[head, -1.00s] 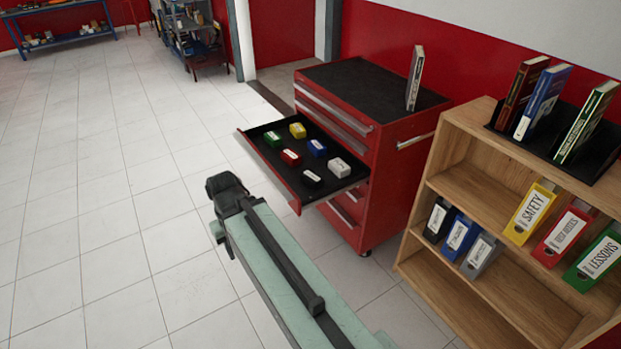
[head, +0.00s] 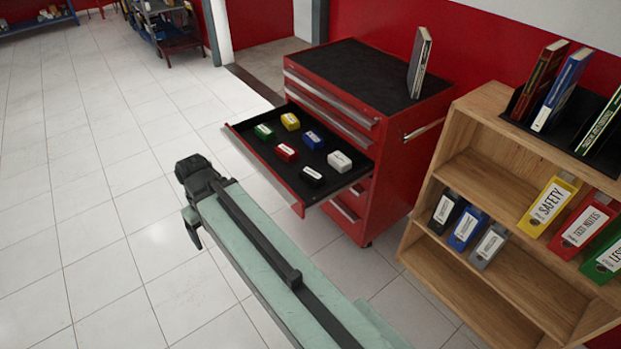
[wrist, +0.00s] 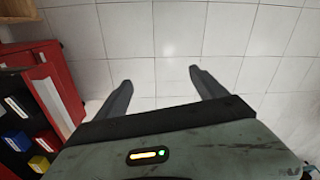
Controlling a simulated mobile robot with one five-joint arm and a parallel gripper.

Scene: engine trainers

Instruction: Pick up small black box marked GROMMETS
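The small black box (head: 312,175) with a white label lies in the open drawer, near its front right corner; its lettering is too small to read. In the wrist view, part of the drawer shows at the left edge with a few boxes in it. My gripper (wrist: 160,84) is open and empty, its two fingers spread over bare floor. In the head view the gripper end (head: 192,225) is in front of the drawer, to its lower left and apart from it.
The drawer (head: 270,165) of a red cabinet (head: 385,190) also holds green (head: 263,131), yellow (head: 290,121), red (head: 286,152), blue (head: 313,139) and white (head: 339,161) boxes. A wooden shelf (head: 480,180) with binders stands right. The tiled floor (head: 90,200) at left is clear.

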